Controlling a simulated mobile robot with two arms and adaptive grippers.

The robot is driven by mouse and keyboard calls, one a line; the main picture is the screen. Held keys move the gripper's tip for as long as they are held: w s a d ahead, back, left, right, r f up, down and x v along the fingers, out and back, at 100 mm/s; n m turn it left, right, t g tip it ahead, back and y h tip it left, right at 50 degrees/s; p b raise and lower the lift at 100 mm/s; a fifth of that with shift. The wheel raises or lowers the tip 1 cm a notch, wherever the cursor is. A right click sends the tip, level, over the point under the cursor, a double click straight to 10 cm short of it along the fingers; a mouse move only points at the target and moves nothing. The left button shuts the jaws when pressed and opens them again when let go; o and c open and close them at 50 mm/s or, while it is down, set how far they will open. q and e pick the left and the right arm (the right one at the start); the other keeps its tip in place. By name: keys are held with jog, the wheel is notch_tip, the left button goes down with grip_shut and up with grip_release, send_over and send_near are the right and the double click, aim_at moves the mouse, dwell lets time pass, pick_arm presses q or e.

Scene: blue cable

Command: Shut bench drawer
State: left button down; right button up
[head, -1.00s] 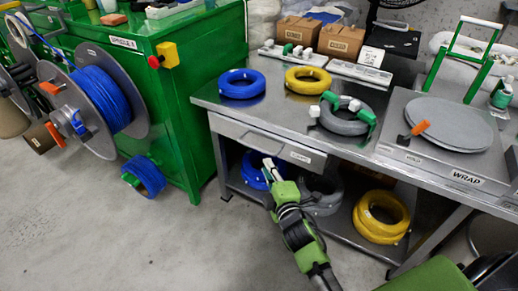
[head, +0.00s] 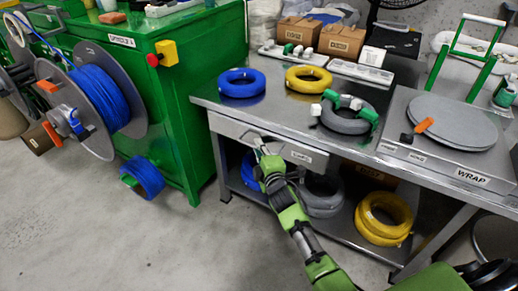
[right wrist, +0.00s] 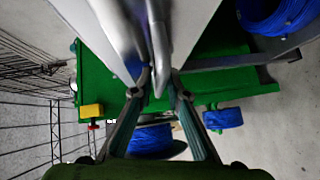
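The bench drawer (head: 228,128) is a grey metal front under the left part of the steel bench top. Whether it stands a little out is hard to tell in the head view. My right gripper (head: 265,143) is at the middle of the drawer front, left of its white label. In the right wrist view my right gripper (right wrist: 159,76) has its fingers apart, with a shiny metal bar (right wrist: 157,45), probably the drawer handle, between them. Whether the fingers touch the bar is unclear. My left gripper is not in view.
The bench top (head: 220,98) holds blue, yellow and grey cable coils. A blue coil (head: 249,168), a grey coil and a yellow coil (head: 383,218) lie on the shelf below. A green cabinet (head: 180,100) stands close on the left. The floor in front is clear.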

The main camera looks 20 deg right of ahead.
grip_shut()
jog(key=shift+w+d+r, duration=0.1)
jog(key=shift+w+d, duration=0.6)
jog(key=shift+d, duration=0.25)
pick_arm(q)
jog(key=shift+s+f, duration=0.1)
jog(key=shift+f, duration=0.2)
pick_arm(e)
grip_release()
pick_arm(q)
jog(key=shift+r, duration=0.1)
pick_arm(e)
jog(key=s+a+r, duration=0.1)
jog(key=s, duration=1)
jog(key=shift+s+a+r, duration=0.15)
jog(key=shift+s+r, duration=0.15)
jog(key=shift+s, duration=0.1)
jog(key=shift+f, duration=0.1)
